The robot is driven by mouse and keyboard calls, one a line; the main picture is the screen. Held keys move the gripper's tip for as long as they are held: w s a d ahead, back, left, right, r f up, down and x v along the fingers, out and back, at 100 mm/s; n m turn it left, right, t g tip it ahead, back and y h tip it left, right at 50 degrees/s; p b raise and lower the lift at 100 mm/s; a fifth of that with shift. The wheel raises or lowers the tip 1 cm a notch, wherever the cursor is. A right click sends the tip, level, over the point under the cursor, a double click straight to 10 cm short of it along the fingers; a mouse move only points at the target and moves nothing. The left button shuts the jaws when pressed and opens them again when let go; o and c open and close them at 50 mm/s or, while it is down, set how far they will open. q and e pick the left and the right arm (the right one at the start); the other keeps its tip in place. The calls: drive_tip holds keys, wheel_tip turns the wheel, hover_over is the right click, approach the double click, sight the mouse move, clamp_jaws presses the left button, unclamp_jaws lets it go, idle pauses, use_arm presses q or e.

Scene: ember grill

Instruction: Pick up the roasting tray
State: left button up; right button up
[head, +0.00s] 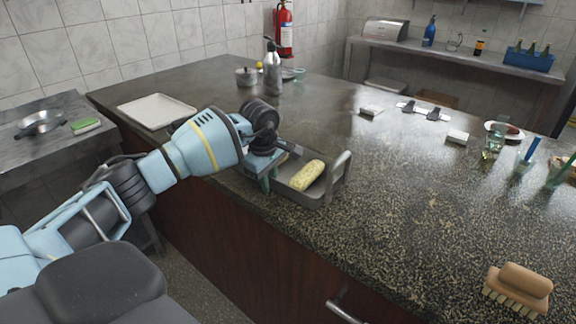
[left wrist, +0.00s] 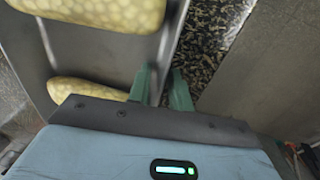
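The grey metal roasting tray (head: 309,198) sits on the speckled counter near its front edge, with a raised handle at its right end. A yellow, bumpy food piece (head: 307,175) lies in it. The left wrist view shows two yellow areas, an upper one (left wrist: 95,12) and a lower one (left wrist: 85,89), over the grey tray (left wrist: 105,58). My left gripper (head: 267,180) is at the tray's left end. In the left wrist view its green fingers (left wrist: 160,90) stand close together on either side of the tray's grey edge part. My right gripper is not seen.
A flat pale tray (head: 156,110) lies to the left on the counter. A metal bottle (head: 272,68) and small pot (head: 246,77) stand behind. A wooden brush (head: 518,290) is at the front right.

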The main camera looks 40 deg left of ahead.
use_arm(q)
clamp_jaws()
drive_tip(key=shift+r, duration=0.1)
idle(1.0)
drive_tip(key=shift+w+r, duration=0.1)
